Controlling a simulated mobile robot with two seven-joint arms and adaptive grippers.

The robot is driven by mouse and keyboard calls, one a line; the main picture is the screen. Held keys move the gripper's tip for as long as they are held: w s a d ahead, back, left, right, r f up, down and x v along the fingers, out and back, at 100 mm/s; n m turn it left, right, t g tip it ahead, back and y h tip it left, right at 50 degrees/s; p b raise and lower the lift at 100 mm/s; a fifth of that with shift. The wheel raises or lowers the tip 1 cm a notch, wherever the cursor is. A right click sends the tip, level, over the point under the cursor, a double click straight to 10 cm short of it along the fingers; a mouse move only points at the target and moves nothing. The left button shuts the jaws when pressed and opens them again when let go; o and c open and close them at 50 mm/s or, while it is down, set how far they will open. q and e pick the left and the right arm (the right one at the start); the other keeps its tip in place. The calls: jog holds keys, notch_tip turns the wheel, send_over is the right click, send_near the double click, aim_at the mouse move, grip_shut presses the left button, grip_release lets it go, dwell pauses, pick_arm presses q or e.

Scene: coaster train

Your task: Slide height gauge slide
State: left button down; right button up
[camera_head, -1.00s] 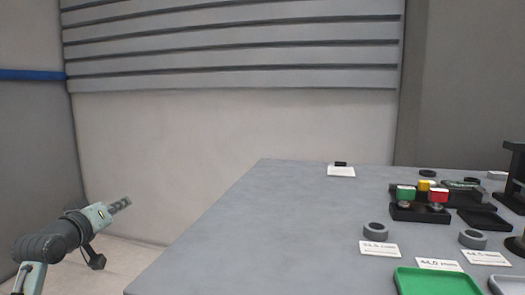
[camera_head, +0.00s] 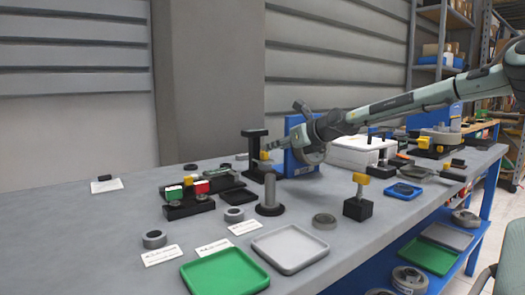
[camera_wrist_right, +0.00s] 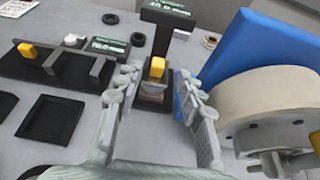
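The height gauge (camera_head: 255,145) is a black upright stand on the table, left of a blue board. Its yellow slide part (camera_head: 265,155) shows low on it. In the right wrist view the gauge (camera_wrist_right: 166,16) has a dark display on top, and the yellow part (camera_wrist_right: 157,68) sits on its column. My right gripper (camera_head: 268,145) reaches in from the right at the gauge. In the wrist view its fingers (camera_wrist_right: 157,72) are apart, one on each side of the yellow part in the picture, with visible gaps. Contact does not show. My left gripper is out of view.
The blue board (camera_head: 298,148) stands close by the gripper. A black fixture with colored blocks (camera_head: 187,200) is left. Green (camera_head: 226,272) and grey (camera_head: 290,248) trays lie at the front edge.

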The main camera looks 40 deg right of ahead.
aim_at(264, 152)
jog(key=x, duration=0.6)
jog(key=shift+s+f, duration=0.15)
jog(key=shift+f, duration=0.2)
jog(key=shift+x, duration=0.9)
jog(key=shift+r, duration=0.1)
grip_shut()
jog(key=shift+r, duration=0.1)
